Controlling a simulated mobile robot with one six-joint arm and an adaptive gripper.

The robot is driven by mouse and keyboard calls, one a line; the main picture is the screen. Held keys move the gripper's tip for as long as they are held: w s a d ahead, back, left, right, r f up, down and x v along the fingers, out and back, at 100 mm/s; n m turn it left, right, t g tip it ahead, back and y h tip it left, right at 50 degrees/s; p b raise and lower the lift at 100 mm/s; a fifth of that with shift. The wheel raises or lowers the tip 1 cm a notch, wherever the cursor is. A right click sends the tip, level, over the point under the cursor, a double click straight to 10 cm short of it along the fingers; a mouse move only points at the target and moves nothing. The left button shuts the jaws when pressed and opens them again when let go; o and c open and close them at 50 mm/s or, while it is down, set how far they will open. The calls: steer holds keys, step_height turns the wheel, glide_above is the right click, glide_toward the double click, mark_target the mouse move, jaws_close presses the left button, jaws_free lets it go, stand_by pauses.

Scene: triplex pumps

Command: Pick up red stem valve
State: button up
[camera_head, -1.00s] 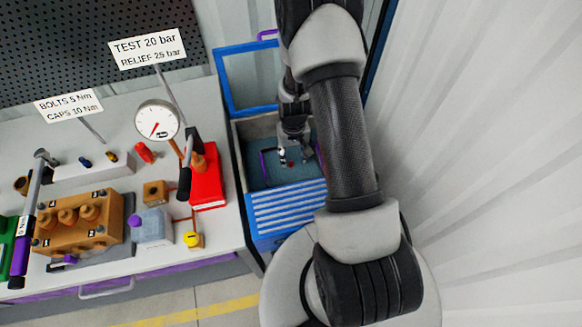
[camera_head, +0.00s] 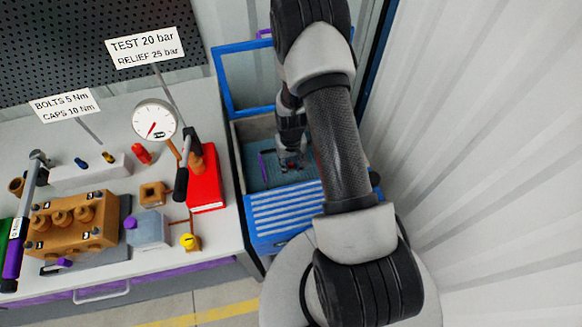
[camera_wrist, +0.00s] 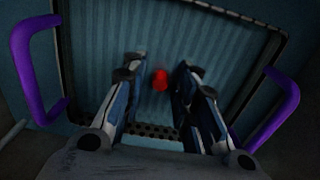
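I cannot tell how far the fingertips are above the floor.
Purple handles stand at the left (camera_wrist: 32,70) and right (camera_wrist: 275,110) of the ribbed tray in the wrist view. The bin has a raised blue lid frame (camera_head: 222,80) behind and a striped front. The bench with a red hand pump (camera_head: 205,185) and gauge (camera_head: 154,121) is left.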

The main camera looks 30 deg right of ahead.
jaws_close()
steer(key=shift+r, duration=0.15)
